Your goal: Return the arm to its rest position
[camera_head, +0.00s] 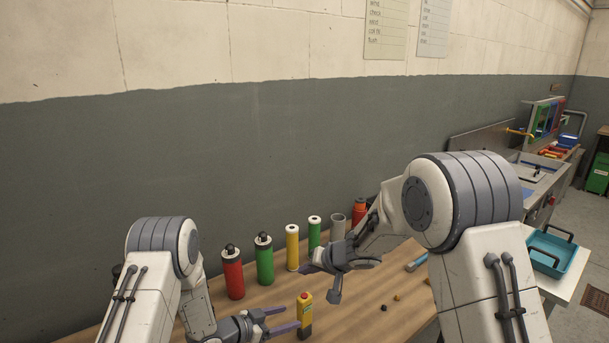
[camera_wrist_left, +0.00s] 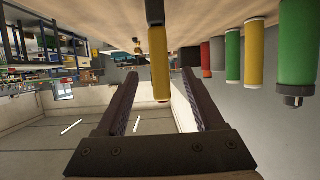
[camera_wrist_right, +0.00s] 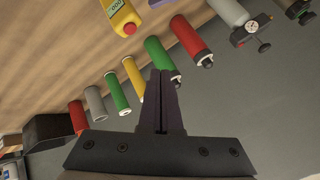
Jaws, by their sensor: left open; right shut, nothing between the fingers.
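My left gripper (camera_head: 287,319) is low at the front of the wooden table, its fingers open. A yellow upright object (camera_head: 304,312) with a red top and dark lower part stands by its fingertips. In the left wrist view this yellow object (camera_wrist_left: 160,65) shows upside down, in the gap between the spread fingers (camera_wrist_left: 158,105); no contact is visible. My right gripper (camera_head: 308,270) is over the table, in front of the cylinder row. Its fingers (camera_wrist_right: 162,85) are pressed together and empty in the right wrist view.
Small bits (camera_head: 384,307) lie on the table (camera_head: 355,318). A teal tray (camera_head: 548,254) is at right.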

